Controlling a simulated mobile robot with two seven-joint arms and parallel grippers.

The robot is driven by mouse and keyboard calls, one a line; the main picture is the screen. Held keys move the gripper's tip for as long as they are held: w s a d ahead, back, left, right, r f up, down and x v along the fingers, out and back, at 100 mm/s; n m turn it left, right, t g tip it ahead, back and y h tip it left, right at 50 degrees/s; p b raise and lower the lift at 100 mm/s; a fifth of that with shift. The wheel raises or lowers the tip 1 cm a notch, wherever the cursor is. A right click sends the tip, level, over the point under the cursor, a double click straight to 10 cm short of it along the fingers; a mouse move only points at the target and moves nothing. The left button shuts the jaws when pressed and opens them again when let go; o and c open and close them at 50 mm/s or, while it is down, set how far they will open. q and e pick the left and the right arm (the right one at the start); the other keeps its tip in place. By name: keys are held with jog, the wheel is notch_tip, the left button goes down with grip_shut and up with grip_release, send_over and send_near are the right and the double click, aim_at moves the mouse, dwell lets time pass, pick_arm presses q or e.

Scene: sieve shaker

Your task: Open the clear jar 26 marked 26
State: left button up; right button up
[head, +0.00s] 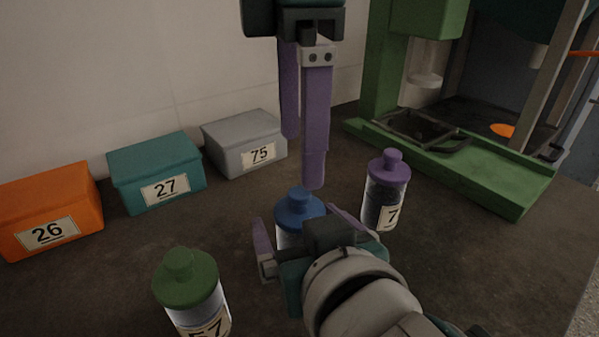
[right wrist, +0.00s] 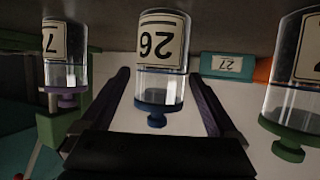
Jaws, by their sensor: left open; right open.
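The clear jar 26 (right wrist: 160,92) shows upside down in the right wrist view, with its label reading 26 and its blue knobbed lid (right wrist: 156,113) on. In the head view its blue lid (head: 299,207) is in the middle of the bench, and my right gripper hides most of the jar body. My right gripper (head: 295,215) is open, with one finger on each side of the jar; contact cannot be told. The right gripper's fingers also flank the jar in the right wrist view (right wrist: 158,76). My left gripper (head: 302,162) is open, pointing down above and behind the blue lid.
A green-lidded jar (head: 187,285) stands front left, and a purple-lidded jar (head: 384,190) stands to the right. Boxes 26 (head: 48,205), 27 (head: 155,165) and 75 (head: 245,138) line the wall. A green machine (head: 470,165) stands at the back right.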

aim_at(298, 192)
jog(key=shift+c, duration=0.4)
grip_shut()
dwell(0.4)
pick_arm(q)
jog(key=shift+s, duration=0.1)
jog(key=c, duration=0.3)
jog(key=shift+s+r+h, duration=0.1)
jog(key=shift+s+h, duration=0.1)
jog(key=shift+h, duration=0.2)
jog(key=shift+c, duration=0.8)
jog(key=shift+s+a+r+h, duration=0.15)
jog(key=shift+s+r+h, duration=0.05)
jog(key=shift+h, duration=0.1)
jog(key=s+a+r+n+t+h, duration=0.1)
jog(key=a+r+n+t+h, duration=0.15)
jog(key=a+r, duration=0.2)
jog(key=shift+g, duration=0.35)
jog(key=x, duration=1.1)
jog(key=shift+d+f, duration=0.25)
